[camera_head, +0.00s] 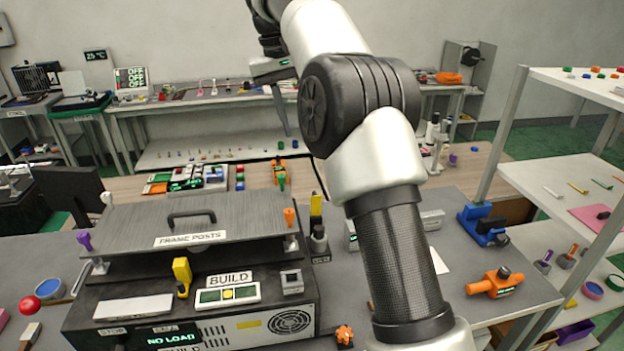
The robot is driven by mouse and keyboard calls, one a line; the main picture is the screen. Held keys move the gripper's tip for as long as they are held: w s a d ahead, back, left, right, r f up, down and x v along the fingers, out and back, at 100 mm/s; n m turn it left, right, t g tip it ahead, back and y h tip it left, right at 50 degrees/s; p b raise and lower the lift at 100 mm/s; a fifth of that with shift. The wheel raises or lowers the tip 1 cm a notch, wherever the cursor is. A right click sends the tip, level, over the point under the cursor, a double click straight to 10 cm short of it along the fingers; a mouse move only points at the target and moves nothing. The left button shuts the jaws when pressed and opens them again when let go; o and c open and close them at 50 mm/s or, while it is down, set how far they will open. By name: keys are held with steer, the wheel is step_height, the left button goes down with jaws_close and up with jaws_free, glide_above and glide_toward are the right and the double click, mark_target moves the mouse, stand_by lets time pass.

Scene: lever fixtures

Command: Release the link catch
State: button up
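No part in view is labelled as the link catch, so I cannot tell which one it is. The dark machine (190,323) at the front left has a yellow lever-like part (182,276) and a small grey block-shaped fixture (291,281) on its front top edge. Its raised grey lid plate (140,222) has a black handle and a "FRAME POSTS" label, with a purple knob (84,240) at left and an orange one (290,216) at right. My gripper (280,112) is at the top centre, beyond the machine and apart from it.
A "BUILD" panel (227,294) and a "NO LOAD" display (173,338) are on the machine. A yellow-and-black upright tool (317,225) stands right of it. An orange device (495,283) and a blue one (483,225) sit on the right bench. White shelving (555,170) bounds the right side.

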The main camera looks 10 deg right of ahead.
mark_target(315, 194)
steer(key=d+f+b, duration=0.1)
steer(key=f, duration=0.5)
steer(key=d+f+b, duration=0.1)
steer(key=f+b, duration=0.1)
steer(key=f, duration=0.4)
steer(key=w+d+f+b, duration=0.1)
steer(key=f, duration=0.5)
steer(key=shift+d+f+b, duration=0.3)
steer(key=shift+d+b, duration=0.05)
steer(key=shift+d, duration=0.05)
